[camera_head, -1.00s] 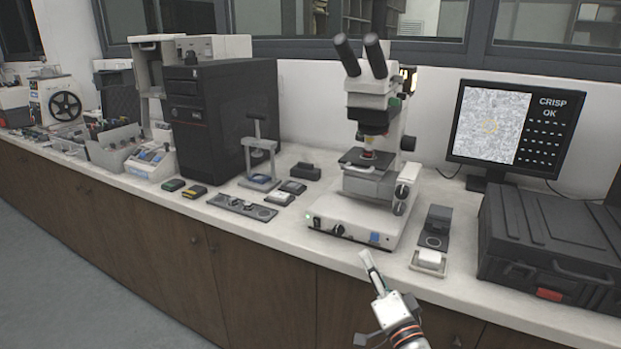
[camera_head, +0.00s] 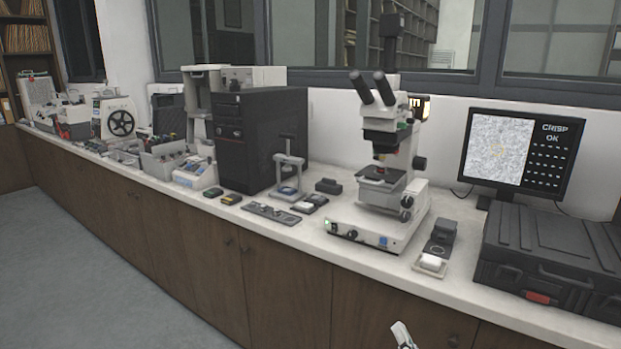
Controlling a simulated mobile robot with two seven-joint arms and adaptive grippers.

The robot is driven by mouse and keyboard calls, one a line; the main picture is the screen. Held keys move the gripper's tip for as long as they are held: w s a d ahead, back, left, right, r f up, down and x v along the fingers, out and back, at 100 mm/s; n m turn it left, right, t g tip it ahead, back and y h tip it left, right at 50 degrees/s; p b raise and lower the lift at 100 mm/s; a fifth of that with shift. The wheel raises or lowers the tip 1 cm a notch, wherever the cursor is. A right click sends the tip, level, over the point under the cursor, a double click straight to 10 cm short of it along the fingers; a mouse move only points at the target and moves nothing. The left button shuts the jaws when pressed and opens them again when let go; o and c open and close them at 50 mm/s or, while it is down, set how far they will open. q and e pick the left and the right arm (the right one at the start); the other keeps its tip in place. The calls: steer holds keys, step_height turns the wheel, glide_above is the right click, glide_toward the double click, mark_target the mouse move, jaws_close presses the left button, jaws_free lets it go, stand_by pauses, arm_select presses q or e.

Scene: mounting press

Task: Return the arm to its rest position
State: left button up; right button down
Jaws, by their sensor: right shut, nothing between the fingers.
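My right gripper (camera_head: 402,335) shows only by its fingertips at the bottom edge of the head view, in front of the cabinet doors and below the counter's front edge. Its fingers are shut with nothing between them. The rest of the right arm is out of the picture. My left gripper is not in view. The mounting press (camera_head: 289,168), a small grey stand with a column, stands on the counter left of the microscope.
The white counter (camera_head: 330,262) runs along the wall. On it stand a microscope (camera_head: 385,175), a black computer tower (camera_head: 262,140), a monitor (camera_head: 520,150), a black case (camera_head: 555,255) and a small white tray (camera_head: 430,264). The floor (camera_head: 110,290) at left is clear.

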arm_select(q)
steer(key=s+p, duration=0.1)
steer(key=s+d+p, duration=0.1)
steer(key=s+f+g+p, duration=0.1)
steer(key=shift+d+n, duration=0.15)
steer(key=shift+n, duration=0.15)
arm_select(e)
steer(key=s+f+n+g, duration=0.4)
steer(key=s+f, duration=0.6)
steer(key=s, duration=0.4)
steer(key=s+f+n+g, duration=0.3)
steer(key=s+f+n, duration=0.4)
steer(key=s, duration=0.6)
step_height(320, 180, down, 3)
steer(key=shift+s+r+g+h, duration=0.15)
steer(key=shift+s+g+h, duration=0.15)
steer(key=shift+s+g, duration=0.1)
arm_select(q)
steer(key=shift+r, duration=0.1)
arm_select(e)
steer(key=shift+w, duration=0.1)
